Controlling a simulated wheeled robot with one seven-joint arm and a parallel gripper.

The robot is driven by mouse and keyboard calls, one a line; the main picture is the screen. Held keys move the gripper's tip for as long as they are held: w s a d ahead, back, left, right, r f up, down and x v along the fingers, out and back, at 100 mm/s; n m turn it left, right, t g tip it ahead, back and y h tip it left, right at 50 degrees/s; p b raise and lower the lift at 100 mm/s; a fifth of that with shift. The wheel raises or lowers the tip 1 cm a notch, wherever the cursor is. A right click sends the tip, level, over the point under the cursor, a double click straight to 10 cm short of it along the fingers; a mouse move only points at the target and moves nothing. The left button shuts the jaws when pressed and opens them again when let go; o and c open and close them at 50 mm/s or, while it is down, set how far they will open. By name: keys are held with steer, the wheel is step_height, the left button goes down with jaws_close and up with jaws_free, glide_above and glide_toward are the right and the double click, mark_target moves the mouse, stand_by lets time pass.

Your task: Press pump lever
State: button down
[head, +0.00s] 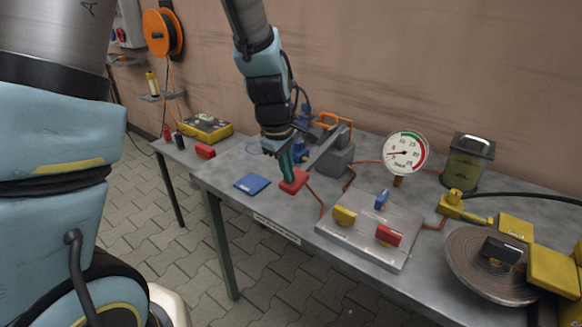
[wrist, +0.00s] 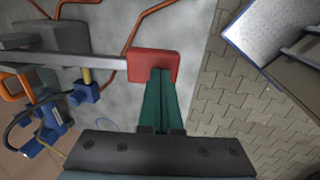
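The pump's grey lever bar (head: 321,150) runs from the grey pump body (head: 336,159) to a red square pad (head: 293,181) at its end. In the wrist view the bar (wrist: 100,61) comes from the left and ends in the red pad (wrist: 152,66). My gripper (head: 287,175) points down at the pad, its green fingers together with nothing seen between them. In the wrist view the fingertips (wrist: 161,73) overlap the pad. They look at or just above its upper face; contact is not clear. The pad looks low, near the tabletop.
A blue pad (head: 252,184) lies left of the lever. A grey plate (head: 372,235) with yellow, blue and red handles and a round gauge (head: 406,153) stand to the right. Orange pipes (head: 349,180) run over the table. A yellow case (head: 206,128) sits further left.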

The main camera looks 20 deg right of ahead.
steer(key=v, duration=1.1)
steer(key=shift+a+b, duration=0.3)
steer(key=shift+a, duration=0.1)
